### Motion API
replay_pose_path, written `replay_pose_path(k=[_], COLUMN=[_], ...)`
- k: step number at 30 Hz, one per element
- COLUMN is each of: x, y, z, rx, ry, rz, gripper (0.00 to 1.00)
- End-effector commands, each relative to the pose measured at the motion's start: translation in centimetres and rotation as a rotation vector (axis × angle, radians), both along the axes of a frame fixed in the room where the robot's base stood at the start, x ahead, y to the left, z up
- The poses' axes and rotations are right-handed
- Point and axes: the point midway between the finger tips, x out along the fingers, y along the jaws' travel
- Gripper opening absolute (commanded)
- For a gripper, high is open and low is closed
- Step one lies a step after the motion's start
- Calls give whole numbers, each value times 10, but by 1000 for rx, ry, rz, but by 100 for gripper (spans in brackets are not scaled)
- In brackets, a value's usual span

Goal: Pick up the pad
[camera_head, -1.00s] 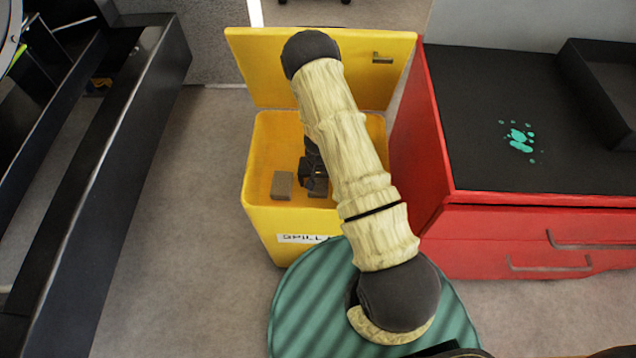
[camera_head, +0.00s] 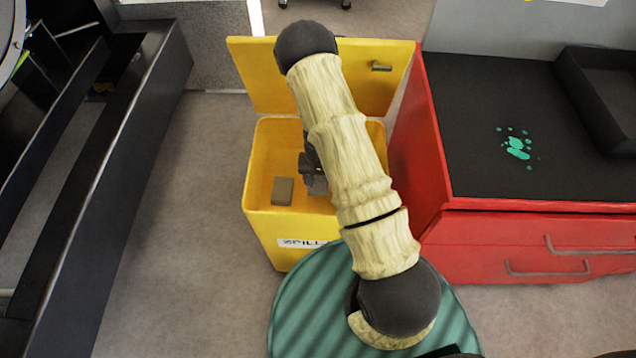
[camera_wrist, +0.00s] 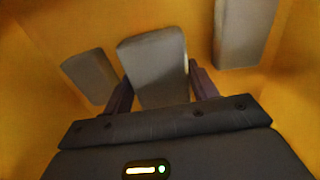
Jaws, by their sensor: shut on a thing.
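A grey pad (camera_wrist: 156,66) is between my gripper's two fingers (camera_wrist: 160,88) in the wrist view, and the fingers are shut on it. In the head view my gripper (camera_head: 312,170) is inside the open yellow spill bin (camera_head: 262,230), mostly hidden behind my arm. Part of the held pad (camera_head: 318,186) shows below it. A second grey pad (camera_head: 282,190) lies in the bin to the left. In the wrist view two other pads flank the held one, one at left (camera_wrist: 90,76) and one at right (camera_wrist: 243,32).
The bin's lid (camera_head: 260,75) stands open at the back. A red drawer cabinet (camera_head: 530,245) is close on the right, with a teal spill (camera_head: 517,148) on its black top (camera_head: 480,100) and a black tray (camera_head: 600,105). A black frame (camera_head: 110,170) stands at left. Floor between is clear.

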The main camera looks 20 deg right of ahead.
Motion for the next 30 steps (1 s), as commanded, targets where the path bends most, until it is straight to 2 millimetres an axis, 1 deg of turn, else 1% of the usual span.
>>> replay_pose_path(k=[1, 3, 6, 9, 25, 26, 27, 28, 30], x=[1, 0, 1, 0, 0, 0, 0, 0, 0], y=[0, 0, 0, 0, 0, 0, 0, 0, 0], z=[15, 28, 42, 49, 50, 50, 50, 50, 50], rx=[-1, -1, -1, 0, -1, -1, -1, -1, -1], ry=[-4, -2, -2, 0, 0, 0, 0, 0, 0], rz=[2, 3, 2, 1, 0, 0, 0, 0, 0], gripper=[37, 37, 37, 37, 37, 54, 46, 41, 40])
